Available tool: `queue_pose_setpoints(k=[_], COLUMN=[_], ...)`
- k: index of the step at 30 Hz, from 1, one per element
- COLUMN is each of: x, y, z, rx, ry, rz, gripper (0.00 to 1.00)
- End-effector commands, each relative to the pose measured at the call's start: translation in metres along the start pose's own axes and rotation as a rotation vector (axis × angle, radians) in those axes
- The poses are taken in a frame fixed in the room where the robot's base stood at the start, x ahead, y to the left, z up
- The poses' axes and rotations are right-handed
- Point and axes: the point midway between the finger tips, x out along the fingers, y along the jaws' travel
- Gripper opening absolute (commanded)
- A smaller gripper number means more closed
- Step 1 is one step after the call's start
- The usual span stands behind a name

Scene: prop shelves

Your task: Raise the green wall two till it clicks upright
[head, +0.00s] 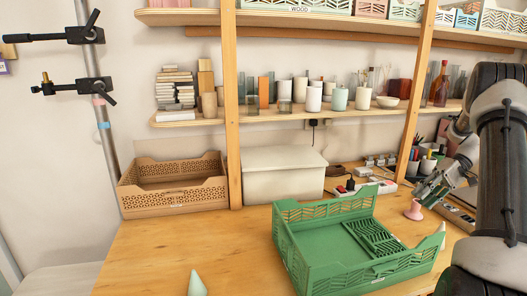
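The green crate (297,252) stands on the wooden table, right of the middle. Its back, left and front walls look upright. One slatted green wall (376,238) lies folded down inside on the right, over the floor. No label shows which wall is wall two. My gripper (424,197) is beyond the crate's right side, above the table and apart from the crate, near a small pink object (414,210). Its fingers are too small and angled to show whether they are open.
A brown crate (172,196) and a lidded cream box (284,178) stand at the back. A pale green cone (197,284) is at the front; a pale pointed object (441,230) is by the crate's right corner. Wooden posts and loaded shelves rise behind. The table's left front is mostly clear.

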Motion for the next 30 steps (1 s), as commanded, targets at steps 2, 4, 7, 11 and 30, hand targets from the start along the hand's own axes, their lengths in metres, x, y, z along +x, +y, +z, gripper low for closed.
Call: queue_pose_setpoints(k=[2, 4, 7, 11, 30], x=[0.019, 0.022, 0.024, 0.025, 0.067], y=[0.018, 0.017, 0.003, -0.024, -0.173], z=[0.018, 0.035, 0.055, 0.082, 0.256], rx=[0.149, 0.249, 0.328, 0.383, 0.024], ry=[-0.012, -0.001, 0.016, 0.053, 0.417], rz=[0.054, 0.132, 0.231, 0.358, 0.836], gripper=[0.3, 0.3, 0.3, 0.3, 0.3])
